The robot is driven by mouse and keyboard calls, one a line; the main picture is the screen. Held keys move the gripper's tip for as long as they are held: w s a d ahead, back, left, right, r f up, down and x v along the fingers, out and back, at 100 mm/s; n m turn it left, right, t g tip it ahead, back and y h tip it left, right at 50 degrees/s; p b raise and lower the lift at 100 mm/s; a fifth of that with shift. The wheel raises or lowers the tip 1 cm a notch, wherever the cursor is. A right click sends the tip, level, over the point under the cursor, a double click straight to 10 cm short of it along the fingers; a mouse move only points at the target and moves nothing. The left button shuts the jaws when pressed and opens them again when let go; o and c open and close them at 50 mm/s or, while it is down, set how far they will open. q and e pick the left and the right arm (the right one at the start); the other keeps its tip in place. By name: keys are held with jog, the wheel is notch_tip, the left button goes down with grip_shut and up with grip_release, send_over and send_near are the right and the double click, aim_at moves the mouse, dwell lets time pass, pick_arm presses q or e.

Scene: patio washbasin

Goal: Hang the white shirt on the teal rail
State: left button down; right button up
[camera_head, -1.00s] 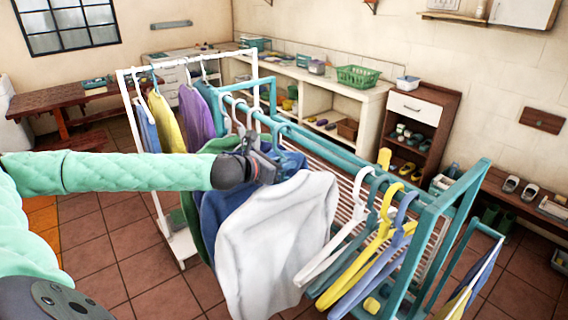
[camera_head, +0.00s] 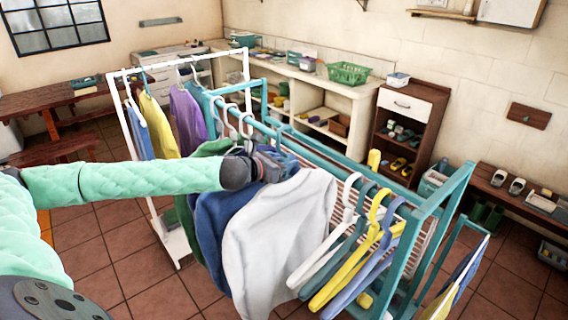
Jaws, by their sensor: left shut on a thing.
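The white shirt (camera_head: 275,240) hangs below the teal rail (camera_head: 325,160), in front of a blue garment (camera_head: 215,225). My left gripper (camera_head: 275,165) is shut at the top of the white shirt, close under the rail, with its arm coming in from the left. The jaws and the shirt's hanger are partly hidden, so I cannot tell whether the hook sits on the rail. White hanger hooks (camera_head: 232,118) show on the rail just left of the gripper. My right gripper is not in view.
Empty white, teal, yellow and blue hangers (camera_head: 368,245) hang on the rail right of the shirt. A white rack (camera_head: 112,95) with yellow and purple garments stands behind at left. A teal end frame (camera_head: 430,240) bounds the rail at right.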

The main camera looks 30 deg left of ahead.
pick_arm(q)
jog(key=shift+w, duration=0.1)
dwell(0.5)
jog(key=shift+f, duration=0.2)
jog(key=shift+f+b, duration=0.75)
jog(key=shift+f, duration=0.35)
